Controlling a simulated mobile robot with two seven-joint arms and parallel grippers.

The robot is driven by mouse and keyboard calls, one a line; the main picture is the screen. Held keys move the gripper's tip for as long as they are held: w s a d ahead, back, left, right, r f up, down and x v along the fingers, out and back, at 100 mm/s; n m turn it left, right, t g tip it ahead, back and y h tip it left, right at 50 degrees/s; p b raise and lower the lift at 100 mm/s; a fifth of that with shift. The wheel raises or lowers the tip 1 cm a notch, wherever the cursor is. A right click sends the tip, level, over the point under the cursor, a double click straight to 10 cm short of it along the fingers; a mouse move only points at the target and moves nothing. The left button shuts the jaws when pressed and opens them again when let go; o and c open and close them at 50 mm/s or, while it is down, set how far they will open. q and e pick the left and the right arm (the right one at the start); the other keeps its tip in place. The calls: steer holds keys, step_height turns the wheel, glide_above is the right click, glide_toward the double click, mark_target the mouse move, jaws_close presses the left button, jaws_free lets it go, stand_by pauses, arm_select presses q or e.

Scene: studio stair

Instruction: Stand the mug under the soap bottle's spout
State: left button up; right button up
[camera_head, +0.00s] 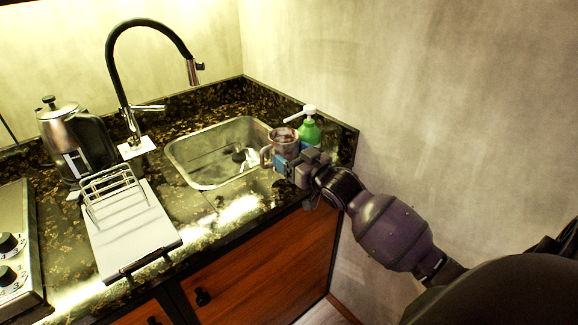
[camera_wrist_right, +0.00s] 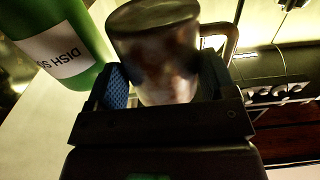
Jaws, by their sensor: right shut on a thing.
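The mug (camera_head: 285,143), mottled reddish-brown and pale, looks upright near the sink's right corner. It also shows in the right wrist view (camera_wrist_right: 158,45), with its handle on the right. My right gripper (camera_head: 290,166) is shut on it; the blue-padded jaws flank it in the wrist view (camera_wrist_right: 163,88). The green soap bottle (camera_head: 309,132) with a white pump stands just behind and right of the mug. Its spout points left, and its tip appears above the mug's rim; I cannot tell whether they line up in depth. The bottle's label shows in the wrist view (camera_wrist_right: 70,52). The mug's base is hidden.
The metal sink (camera_head: 190,176) lies left of the mug, with a black tap (camera_head: 112,62) behind it. A kettle (camera_head: 72,140), a dish rack (camera_head: 130,225) and a stove (camera_head: 14,250) are further left. The wall is close on the right.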

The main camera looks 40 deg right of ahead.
steer(key=shift+w, duration=0.6)
steer(key=shift+f+b, duration=0.4)
steer(key=shift+f, duration=1.3)
steer(key=shift+f, duration=0.15)
steer(key=o, duration=1.1)
steer(key=shift+c, duration=0.2)
